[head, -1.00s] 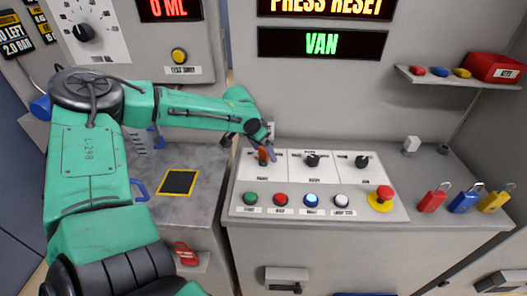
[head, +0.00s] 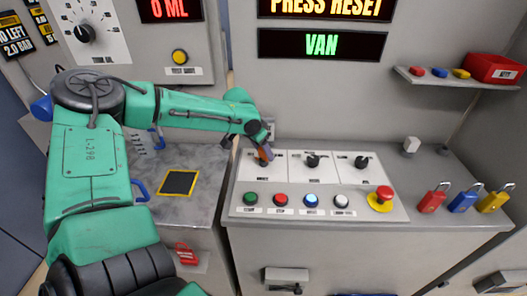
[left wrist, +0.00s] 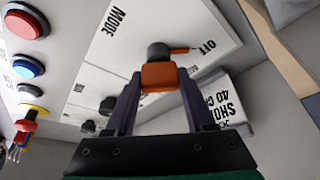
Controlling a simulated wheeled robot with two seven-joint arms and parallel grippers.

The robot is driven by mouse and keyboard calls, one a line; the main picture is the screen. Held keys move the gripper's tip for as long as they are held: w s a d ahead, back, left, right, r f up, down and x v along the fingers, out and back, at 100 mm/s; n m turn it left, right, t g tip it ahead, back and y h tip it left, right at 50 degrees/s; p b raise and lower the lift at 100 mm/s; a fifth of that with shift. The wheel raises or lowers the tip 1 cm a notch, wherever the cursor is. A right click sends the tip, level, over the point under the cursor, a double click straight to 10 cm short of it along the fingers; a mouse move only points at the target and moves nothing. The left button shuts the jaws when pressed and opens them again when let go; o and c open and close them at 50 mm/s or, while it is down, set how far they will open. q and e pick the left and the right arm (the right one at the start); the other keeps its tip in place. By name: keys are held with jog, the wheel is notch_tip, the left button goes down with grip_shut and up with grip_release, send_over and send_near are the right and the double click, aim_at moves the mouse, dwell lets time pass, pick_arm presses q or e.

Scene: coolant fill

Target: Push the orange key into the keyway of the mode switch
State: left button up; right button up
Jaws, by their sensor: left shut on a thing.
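The orange key (left wrist: 158,77) is held between the two dark fingers of my left gripper (left wrist: 159,82) in the left wrist view. The mode switch (left wrist: 158,49) is a black round knob with an orange pointer, on a white plate marked MODE. The key is in line with the knob and appears right against it. How deep it sits in the keyway is hidden. In the head view my left gripper (head: 265,148) is over the leftmost switch on the panel, largely covering the key. My right gripper is out of view.
Two more black switches (head: 313,160) (head: 361,162) stand to the right on the panel. Coloured push buttons (head: 281,200) and a red emergency stop (head: 382,195) lie in front. A label block (left wrist: 222,103) stands close beside the fingers. Padlocks (head: 463,200) stand at the right.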

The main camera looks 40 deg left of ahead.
pick_arm(q)
jog(key=o, duration=1.2)
jog(key=shift+f, duration=0.1)
jog(key=shift+s+r, duration=0.1)
jog(key=shift+r, duration=0.5)
jog(key=v, duration=1.3)
jog(key=shift+s+r, duration=0.1)
jog(key=shift+r, duration=0.1)
